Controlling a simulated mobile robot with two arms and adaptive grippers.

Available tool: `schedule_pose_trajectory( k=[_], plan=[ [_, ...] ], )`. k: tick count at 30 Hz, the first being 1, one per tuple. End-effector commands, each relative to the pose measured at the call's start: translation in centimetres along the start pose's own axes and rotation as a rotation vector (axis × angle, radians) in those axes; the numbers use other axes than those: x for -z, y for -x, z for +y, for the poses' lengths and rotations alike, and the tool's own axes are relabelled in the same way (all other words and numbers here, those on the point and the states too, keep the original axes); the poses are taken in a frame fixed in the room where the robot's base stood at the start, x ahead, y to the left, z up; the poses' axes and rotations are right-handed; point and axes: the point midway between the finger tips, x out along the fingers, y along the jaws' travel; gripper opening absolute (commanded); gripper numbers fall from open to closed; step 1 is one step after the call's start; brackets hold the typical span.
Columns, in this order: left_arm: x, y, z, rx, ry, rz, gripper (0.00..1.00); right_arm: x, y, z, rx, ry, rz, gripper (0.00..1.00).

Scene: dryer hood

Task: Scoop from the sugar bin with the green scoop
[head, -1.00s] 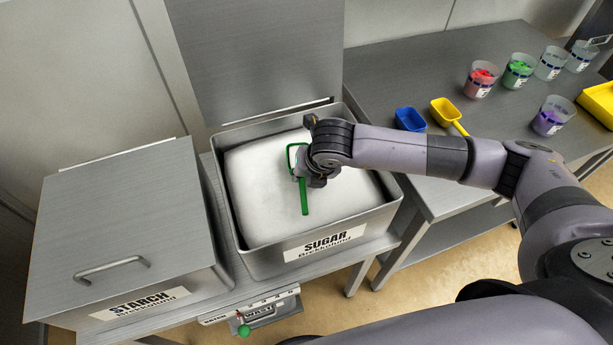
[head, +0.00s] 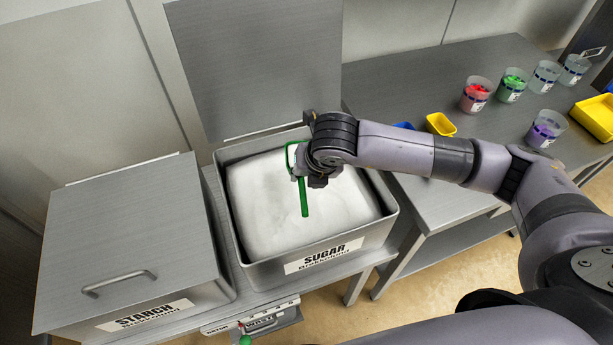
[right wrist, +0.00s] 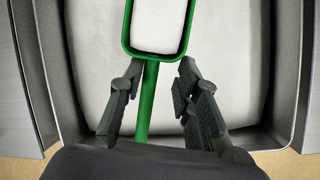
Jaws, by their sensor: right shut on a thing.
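The open sugar bin (head: 385,216) is filled with white sugar (head: 258,205) and carries a SUGAR label on its front. The green scoop (head: 304,198) is over the sugar, near the middle of the bin. In the right wrist view the scoop (right wrist: 147,110) has its bowl ahead of my fingers, and the bowl looks white inside. My right gripper (right wrist: 161,75) is shut on the scoop's handle, with a finger on each side. In the head view my wrist hides part of the scoop. My left gripper is not in view.
The closed starch bin (head: 125,235) stands left of the sugar bin. The raised lid (head: 260,65) is behind the sugar. On the right table are a yellow scoop (head: 440,124), a mostly hidden blue scoop (head: 404,126), several cups and a yellow tray (head: 597,117).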

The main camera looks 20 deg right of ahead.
Motion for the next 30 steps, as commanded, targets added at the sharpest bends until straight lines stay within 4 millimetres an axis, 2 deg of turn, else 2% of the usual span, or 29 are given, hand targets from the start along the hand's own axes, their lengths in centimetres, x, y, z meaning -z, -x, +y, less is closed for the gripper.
schedule_pose_trajectory(
  k=[15, 30],
  plan=[
    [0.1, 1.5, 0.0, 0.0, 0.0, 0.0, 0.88, -1.1, 3.5, 0.7, -0.003, 0.002, -0.01, 0.0],
    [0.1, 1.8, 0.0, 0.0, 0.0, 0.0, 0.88, -1.3, 4.2, 0.9, -0.003, 0.002, -0.013, 0.0]
  ],
)
